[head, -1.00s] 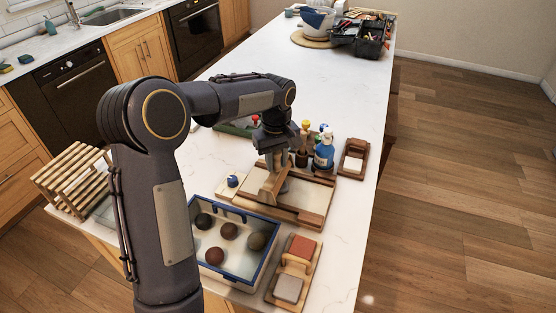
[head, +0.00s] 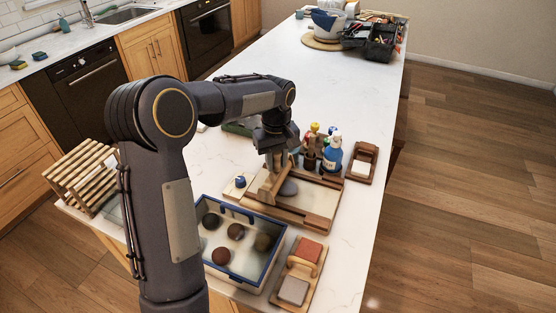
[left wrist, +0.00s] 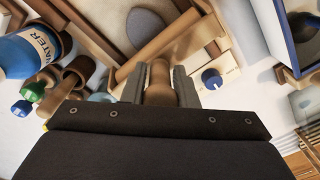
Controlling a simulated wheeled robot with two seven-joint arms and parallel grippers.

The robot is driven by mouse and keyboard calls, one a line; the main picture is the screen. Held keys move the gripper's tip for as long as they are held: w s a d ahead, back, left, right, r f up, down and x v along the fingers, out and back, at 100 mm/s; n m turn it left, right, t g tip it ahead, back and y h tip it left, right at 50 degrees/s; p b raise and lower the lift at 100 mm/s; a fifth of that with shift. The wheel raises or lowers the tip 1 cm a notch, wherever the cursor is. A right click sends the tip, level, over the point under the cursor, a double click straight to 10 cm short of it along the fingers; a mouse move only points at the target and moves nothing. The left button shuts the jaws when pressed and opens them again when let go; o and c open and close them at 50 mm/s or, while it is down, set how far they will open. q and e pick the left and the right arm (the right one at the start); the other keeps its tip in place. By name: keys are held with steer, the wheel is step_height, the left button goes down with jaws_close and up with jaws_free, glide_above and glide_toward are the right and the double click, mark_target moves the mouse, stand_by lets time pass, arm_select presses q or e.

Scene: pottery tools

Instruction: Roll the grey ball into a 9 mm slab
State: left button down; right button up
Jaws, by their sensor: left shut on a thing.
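The grey clay (head: 288,187) is a flattened, rounded piece on the pale middle of the wooden rolling board (head: 318,207). It also shows as a grey oval in the left wrist view (left wrist: 146,27). My left gripper (head: 273,164) is over the board, shut on the wooden rolling pin (head: 265,190). In the left wrist view, the pin's handle (left wrist: 160,82) is between the fingers. The pin lies across the board just left of the clay; whether they touch is unclear. The clay's thickness cannot be read. My right gripper is not in view.
A blue-rimmed tray (head: 274,260) with several dark balls stands in front of the board. A blue knob (head: 240,181) sits at its left. A blue water bottle (head: 332,156) and other bottles stand close behind.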

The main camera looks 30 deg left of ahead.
arm_select(q)
steer(key=shift+s+d+f, duration=0.1)
steer(key=shift+f, duration=0.05)
steer(key=shift+d, duration=0.95)
steer(key=shift+d+f, duration=0.1)
steer(key=shift+d, duration=0.05)
steer(key=shift+d, duration=0.1)
steer(key=shift+w+d, duration=0.2)
steer(key=shift+d, duration=0.6)
steer(key=shift+d, duration=0.1)
